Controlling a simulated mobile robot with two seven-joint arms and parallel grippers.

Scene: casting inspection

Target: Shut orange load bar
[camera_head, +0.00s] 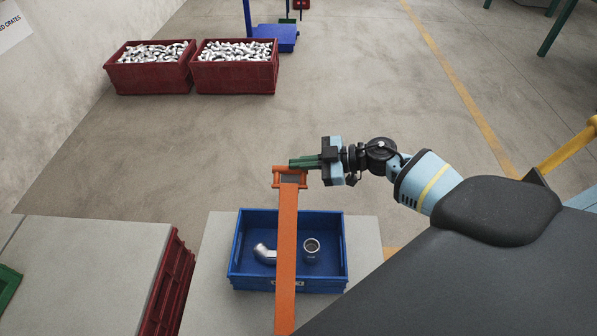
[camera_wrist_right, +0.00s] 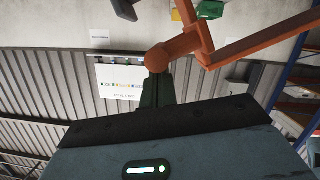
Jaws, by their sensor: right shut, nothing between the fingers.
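The orange load bar (camera_head: 287,235) runs from the bottom of the head view over a blue crate (camera_head: 335,283) to a bracket-like far end. My right gripper (camera_head: 292,163) has green fingers, held together and empty, at the far end of the bar, just above or against it. In the right wrist view the fingers (camera_wrist_right: 158,90) point at a rounded orange end of the bar (camera_wrist_right: 158,58); I cannot tell whether they touch. My left gripper is not in view.
Two silvery pipe fittings (camera_head: 311,247) lie in the blue crate, on either side of the bar. A grey-topped surface (camera_head: 90,262) stands at left. Two dark red crates (camera_head: 235,78) full of metal parts stand farther back. The floor between is clear.

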